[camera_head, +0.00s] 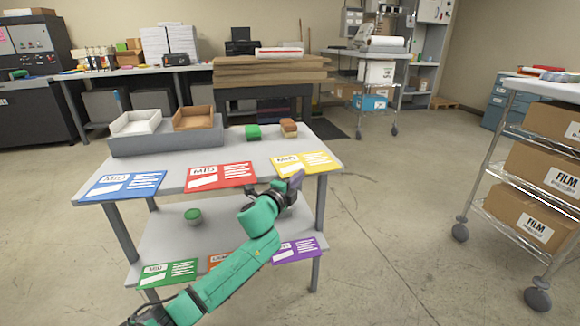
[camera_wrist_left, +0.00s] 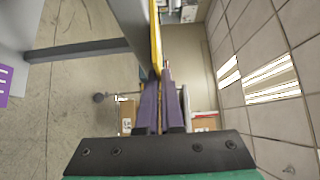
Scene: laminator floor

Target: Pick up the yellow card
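The yellow card (camera_head: 304,163) lies at the front right corner of the upper shelf, its front edge reaching over the shelf edge. The card still lies against the grey shelf top (camera_wrist_left: 128,18). My right gripper is in neither view.
A red card (camera_head: 220,176) and a blue card (camera_head: 122,185) lie along the same front edge. Green and brown blocks (camera_head: 288,127) and a grey tray (camera_head: 165,141) stand behind. Green, orange and purple cards (camera_head: 297,250) lie on the lower shelf.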

